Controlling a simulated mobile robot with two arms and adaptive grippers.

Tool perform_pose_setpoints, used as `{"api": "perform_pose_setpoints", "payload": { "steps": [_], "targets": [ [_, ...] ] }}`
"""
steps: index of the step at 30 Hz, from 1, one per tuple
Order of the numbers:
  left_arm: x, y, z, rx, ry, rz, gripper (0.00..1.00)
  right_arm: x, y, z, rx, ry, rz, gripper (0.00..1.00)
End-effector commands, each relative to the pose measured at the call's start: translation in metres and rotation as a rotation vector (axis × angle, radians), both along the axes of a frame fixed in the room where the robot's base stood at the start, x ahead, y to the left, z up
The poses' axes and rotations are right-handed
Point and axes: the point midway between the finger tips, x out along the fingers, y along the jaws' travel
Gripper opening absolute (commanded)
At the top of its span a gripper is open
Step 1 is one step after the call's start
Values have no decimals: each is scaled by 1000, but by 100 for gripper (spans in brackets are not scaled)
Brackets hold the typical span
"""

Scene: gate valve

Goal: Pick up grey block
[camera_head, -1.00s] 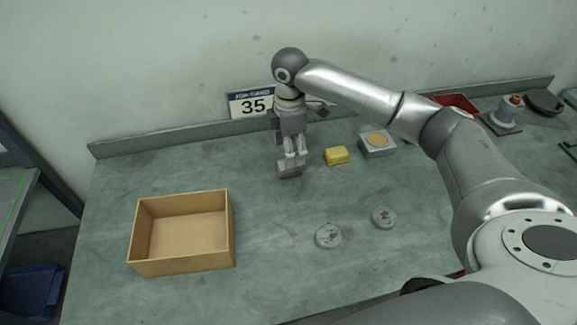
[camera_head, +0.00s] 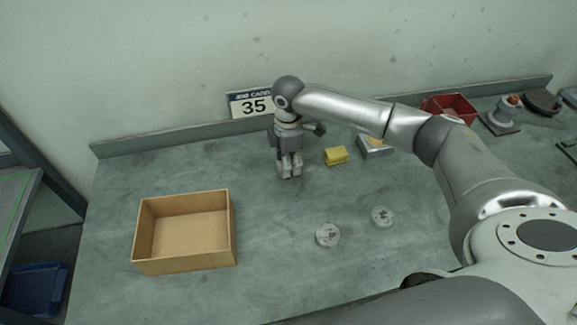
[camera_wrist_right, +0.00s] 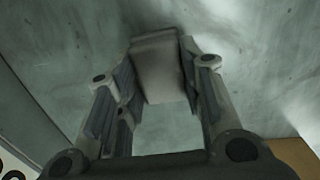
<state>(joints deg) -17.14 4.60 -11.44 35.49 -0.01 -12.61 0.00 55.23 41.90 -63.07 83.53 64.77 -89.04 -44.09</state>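The grey block (camera_wrist_right: 158,68) shows in the right wrist view as a pale grey box between the two fingers. My right gripper (camera_head: 290,172) is down at the table in the head view, pointing straight down, with its fingers on either side of the block's place. In the head view the fingers hide nearly all of the block. In the right wrist view the gripper (camera_wrist_right: 160,85) has its fingers apart, with the pads very near the block's sides. Whether they touch it is not clear. My left gripper is not in view.
An open cardboard box (camera_head: 185,262) stands at the left. A yellow block (camera_head: 336,156) and a grey square part (camera_head: 376,152) lie right of the gripper. Two round discs (camera_head: 328,235) (camera_head: 382,217) lie nearer. A red bin (camera_head: 450,108) stands at the back right. The wall is close behind.

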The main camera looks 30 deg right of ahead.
Motion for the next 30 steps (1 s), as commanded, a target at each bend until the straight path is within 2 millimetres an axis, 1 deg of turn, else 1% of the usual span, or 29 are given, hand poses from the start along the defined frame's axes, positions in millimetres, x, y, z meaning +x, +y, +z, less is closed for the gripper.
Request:
{"api": "perform_pose_setpoints", "payload": {
  "steps": [1, 3, 5, 13, 17, 20, 22, 26, 30],
  "targets": [
    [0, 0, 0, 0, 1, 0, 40, 0, 0, -1, -1, 1, 0, 23],
    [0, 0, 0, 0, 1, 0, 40, 0, 0, -1, -1, 1, 0, 14],
    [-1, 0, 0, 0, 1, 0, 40, 0, 0, -1, -1, 1, 0, 8],
    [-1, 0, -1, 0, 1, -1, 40, 0, 0, 1, -1, 1, 0, 8],
    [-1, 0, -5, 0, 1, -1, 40, 0, 0, 7, 0, 0, 1, 8],
    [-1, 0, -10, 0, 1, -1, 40, 1, 0, 19, 2, -2, 0, 8],
    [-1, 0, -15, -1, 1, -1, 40, 1, 0, 30, 1, -3, 0, 8],
    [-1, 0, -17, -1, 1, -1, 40, -15, 15, 55, 2, -4, 6, 8],
    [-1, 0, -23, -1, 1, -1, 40, -37, 34, 90, 2, -6, 6, 8]
  ]
}}
